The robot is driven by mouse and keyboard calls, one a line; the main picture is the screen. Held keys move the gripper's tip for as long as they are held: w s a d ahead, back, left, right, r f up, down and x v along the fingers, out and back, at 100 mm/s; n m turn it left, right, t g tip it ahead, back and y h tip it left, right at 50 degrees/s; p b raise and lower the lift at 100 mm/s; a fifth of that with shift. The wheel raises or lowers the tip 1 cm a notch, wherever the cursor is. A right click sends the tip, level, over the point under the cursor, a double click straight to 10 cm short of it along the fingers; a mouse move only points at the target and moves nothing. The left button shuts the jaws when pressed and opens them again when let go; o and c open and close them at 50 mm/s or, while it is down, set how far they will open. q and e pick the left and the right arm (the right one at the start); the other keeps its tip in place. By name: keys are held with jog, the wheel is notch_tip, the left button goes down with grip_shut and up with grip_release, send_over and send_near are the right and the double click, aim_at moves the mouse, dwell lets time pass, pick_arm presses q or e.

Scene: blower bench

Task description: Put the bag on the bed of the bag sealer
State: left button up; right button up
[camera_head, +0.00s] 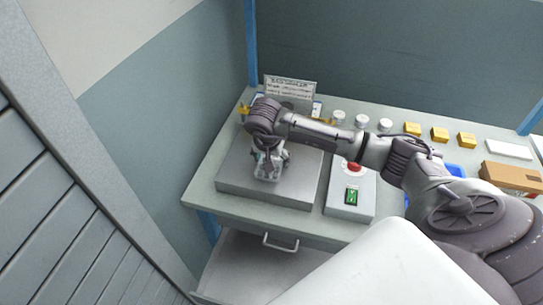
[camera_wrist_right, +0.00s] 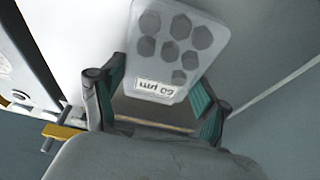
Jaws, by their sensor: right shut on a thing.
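The bag (camera_wrist_right: 172,62) is clear, with several dark hexagonal pieces inside and a white label reading "60 µm". My right gripper (camera_wrist_right: 160,85) is shut on the bag, with a green-padded finger on either side of it. In the head view my right gripper (camera_head: 270,158) points down over the grey flat bed of the bag sealer (camera_head: 238,172), and the bag (camera_head: 267,174) shows below it. I cannot tell whether the bag touches the bed. A small sign (camera_head: 290,86) stands behind the bed. My left gripper is not in view.
A wall is close on the left.

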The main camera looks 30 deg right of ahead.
jog(key=shift+f, duration=0.15)
jog(key=o, duration=1.2)
jog(key=shift+r, duration=0.2)
jog(key=b+v, duration=0.1)
jog(key=v, duration=1.1)
jog(key=shift+b, duration=0.35)
